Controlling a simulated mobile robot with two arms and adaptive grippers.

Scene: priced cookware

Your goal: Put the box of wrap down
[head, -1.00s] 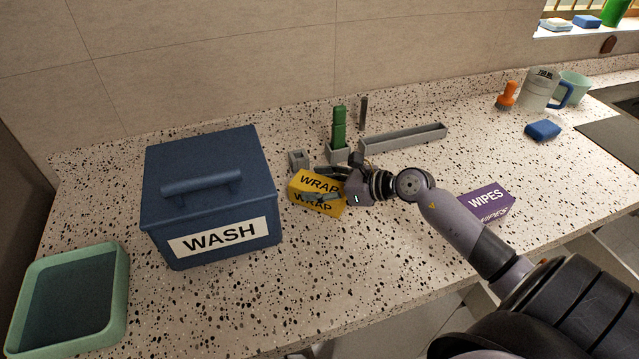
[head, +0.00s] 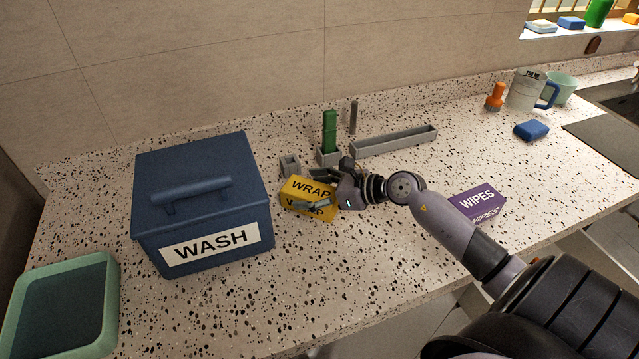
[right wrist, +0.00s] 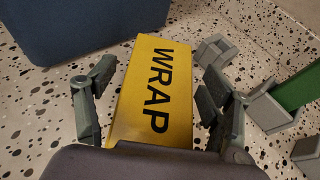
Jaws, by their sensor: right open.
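The yellow box of wrap (head: 306,189) rests on the speckled counter, just right of the blue WASH box. My right gripper (head: 325,188) is at the right end of the wrap box, with its fingers spread to either side of it. In the right wrist view the wrap box (right wrist: 158,88) lies between the two open fingers (right wrist: 155,105), with a gap showing on both sides. My left gripper is not in view.
The blue lidded WASH box (head: 203,205) stands at left, with a green bin (head: 108,300) before it. Small grey holders (head: 290,166), a green block (head: 329,131) and a long grey tray (head: 395,141) stand behind. A purple WIPES box (head: 477,201) lies at right.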

